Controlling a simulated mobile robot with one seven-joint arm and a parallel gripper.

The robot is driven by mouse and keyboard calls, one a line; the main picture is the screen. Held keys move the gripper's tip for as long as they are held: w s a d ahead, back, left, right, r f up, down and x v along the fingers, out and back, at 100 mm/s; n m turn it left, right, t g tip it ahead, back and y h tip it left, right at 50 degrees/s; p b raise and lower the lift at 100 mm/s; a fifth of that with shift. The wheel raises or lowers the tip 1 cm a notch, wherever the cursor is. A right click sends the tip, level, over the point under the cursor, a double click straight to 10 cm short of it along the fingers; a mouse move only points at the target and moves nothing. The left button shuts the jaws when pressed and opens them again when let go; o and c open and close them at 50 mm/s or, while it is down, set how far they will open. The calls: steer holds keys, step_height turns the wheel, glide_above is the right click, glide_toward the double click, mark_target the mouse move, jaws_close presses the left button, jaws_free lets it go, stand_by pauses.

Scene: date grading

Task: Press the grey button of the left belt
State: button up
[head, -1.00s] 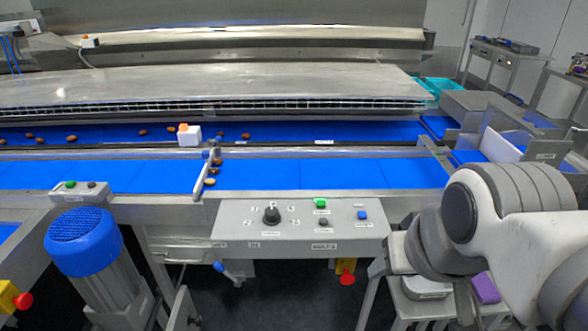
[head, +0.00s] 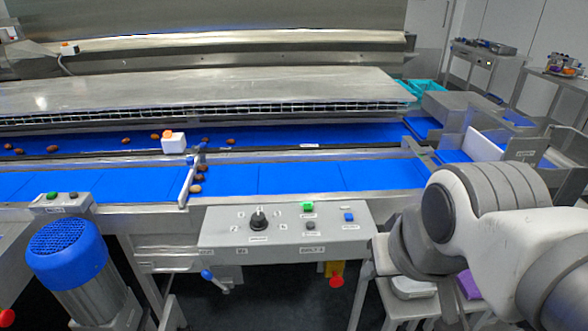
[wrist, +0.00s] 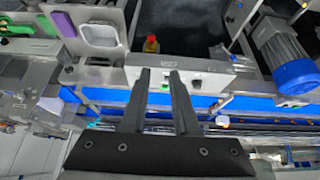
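A small steel control box (head: 62,204) at the left in the head view carries a green button (head: 53,195) and a dark grey button (head: 73,195), behind a blue-capped motor. A larger middle panel (head: 215,222) has a black knob (head: 258,220), a green button (head: 308,205), a grey button (head: 310,225) and a blue button (head: 348,216). My gripper (wrist: 159,72) shows in the wrist view with its two fingers apart and nothing between them. The middle panel (wrist: 215,78) lies beyond the fingertips there. In the head view my gripper is out of frame; only my arm shows at right.
The blue-capped motor (head: 67,250) stands before the left box. Blue belts (head: 300,178) run across, with several dates, a white block (head: 174,144) and a diverter bar (head: 191,175). A red emergency stop (head: 336,281) hangs under the middle panel. A blue-handled lever (head: 208,275) sticks out below.

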jaws_close()
stand_by(1.4)
